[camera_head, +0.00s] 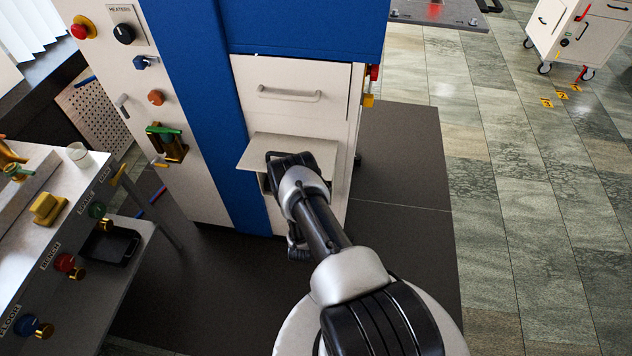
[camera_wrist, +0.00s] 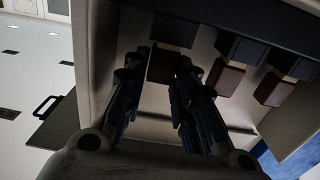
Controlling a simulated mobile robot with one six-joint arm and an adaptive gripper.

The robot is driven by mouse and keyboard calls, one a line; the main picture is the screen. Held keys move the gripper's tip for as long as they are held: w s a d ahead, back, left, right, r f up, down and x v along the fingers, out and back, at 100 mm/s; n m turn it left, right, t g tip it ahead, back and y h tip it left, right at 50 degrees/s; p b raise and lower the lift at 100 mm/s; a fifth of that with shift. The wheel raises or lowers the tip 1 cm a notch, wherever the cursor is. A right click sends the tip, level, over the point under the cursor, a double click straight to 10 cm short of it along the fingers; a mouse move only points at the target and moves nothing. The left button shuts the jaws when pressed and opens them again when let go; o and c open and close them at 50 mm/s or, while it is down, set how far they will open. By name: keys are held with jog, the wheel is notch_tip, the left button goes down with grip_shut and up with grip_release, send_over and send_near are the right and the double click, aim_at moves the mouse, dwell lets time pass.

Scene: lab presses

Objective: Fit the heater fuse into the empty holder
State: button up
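The brownish-red heater fuse (camera_wrist: 161,68) sits between the fingertips of my gripper (camera_wrist: 163,80) in the wrist view. The fingertips lie close along both its sides, and the gripper looks shut on it. The fuse is directly under a dark holder (camera_wrist: 175,24); whether it is seated or just below it I cannot tell in the shadow. In the head view my gripper (camera_head: 283,170) reaches under the pale open flap (camera_head: 262,148) on the press front, and its fingers and the fuse are hidden there.
To the right in the wrist view, two similar brown fuses (camera_wrist: 228,78) and (camera_wrist: 273,88) sit under dark holders (camera_wrist: 241,47) in the same row. A white drawer (camera_head: 290,95) is above the flap. A bench (camera_head: 35,240) with knobs stands left.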

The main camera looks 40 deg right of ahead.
jog(key=o, duration=0.4)
jog(key=v, duration=1.2)
jog(key=shift+s, duration=0.1)
